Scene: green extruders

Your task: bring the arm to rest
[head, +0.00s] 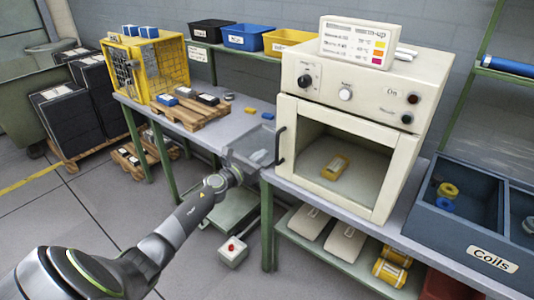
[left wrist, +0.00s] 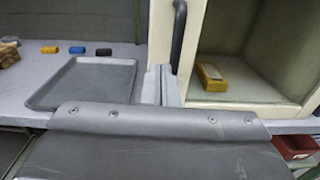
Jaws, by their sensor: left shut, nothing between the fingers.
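My left arm comes in from the lower left in the head view. Its gripper (head: 237,170) is near the bench edge, left of the pale oven (head: 350,115). The gripper is shut and empty. In the left wrist view the pale fingers (left wrist: 161,86) are together in front of the oven's left side, below a dark handle (left wrist: 178,36). My right gripper is in neither view.
A grey tray (left wrist: 86,82) lies on the bench left of the oven. Small blocks, a wooden pallet (head: 190,110) and a yellow cage (head: 146,66) stand farther left. A blue coils bin (head: 465,232) is at right.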

